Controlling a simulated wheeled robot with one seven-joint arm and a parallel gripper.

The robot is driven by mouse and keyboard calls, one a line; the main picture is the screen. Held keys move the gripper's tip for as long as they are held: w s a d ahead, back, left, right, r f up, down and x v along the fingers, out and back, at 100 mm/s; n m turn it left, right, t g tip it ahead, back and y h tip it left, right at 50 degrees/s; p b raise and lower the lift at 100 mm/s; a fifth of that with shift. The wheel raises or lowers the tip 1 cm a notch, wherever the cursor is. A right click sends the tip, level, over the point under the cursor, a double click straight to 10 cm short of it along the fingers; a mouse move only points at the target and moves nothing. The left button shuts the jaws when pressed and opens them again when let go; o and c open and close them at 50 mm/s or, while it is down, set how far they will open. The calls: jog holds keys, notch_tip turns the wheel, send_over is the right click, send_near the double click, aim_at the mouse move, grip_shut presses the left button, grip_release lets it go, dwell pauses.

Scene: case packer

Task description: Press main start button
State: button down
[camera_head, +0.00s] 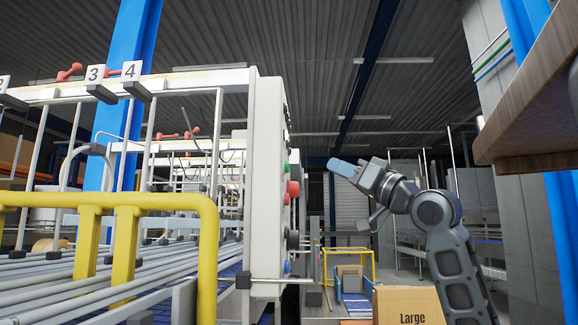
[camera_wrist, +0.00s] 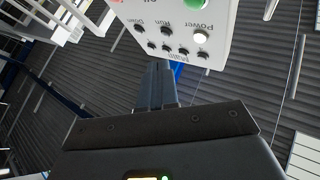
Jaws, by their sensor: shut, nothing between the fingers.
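The white control panel (camera_head: 266,180) stands edge-on in the head view, its button face turned right. A green button (camera_head: 287,167) and a larger red button (camera_head: 293,188) stick out from that face. The wrist view shows the panel (camera_wrist: 150,12) upside down, with a green button (camera_wrist: 197,4) cut by the top edge and a white button (camera_wrist: 201,36) by the label "Power". I cannot read a "main start" label. My gripper (camera_head: 331,164) points left towards the panel, apart from it. In the wrist view my gripper (camera_wrist: 158,66) is shut and empty, its fingers overlapping the panel's lower edge.
Several small black knobs (camera_wrist: 167,31) sit near the white button. A yellow rail (camera_head: 208,250) and conveyor rods lie left of the panel. A wooden shelf (camera_head: 530,90) juts in at upper right. A cardboard box marked "Large" (camera_head: 400,305) stands below my arm. Air is clear between gripper and panel.

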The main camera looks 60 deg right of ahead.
jog(key=w+a+p, duration=0.1)
jog(key=w+a, duration=0.1)
jog(key=w, duration=0.4)
jog(key=shift+a+p, duration=0.3)
jog(key=shift+w, duration=0.15)
dwell(1.7)
jog(key=shift+w+a, duration=0.15)
jog(key=shift+w, duration=0.15)
jog(key=shift+w+a, duration=0.2)
jog(key=shift+w, duration=0.25)
dwell(0.8)
dwell(0.4)
jog(key=shift+s+d, duration=0.35)
jog(key=shift+s, duration=0.6)
jog(key=shift+s+d+b, duration=0.2)
jog(key=shift+s+d, duration=0.1)
jog(key=shift+s, duration=0.45)
jog(key=shift+s+d+b, duration=0.25)
jog(key=shift+s+d, duration=0.1)
jog(key=shift+s, duration=0.4)
jog(key=shift+s+d+b, duration=0.2)
jog(key=shift+s+d, duration=0.1)
jog(key=shift+s, duration=0.45)
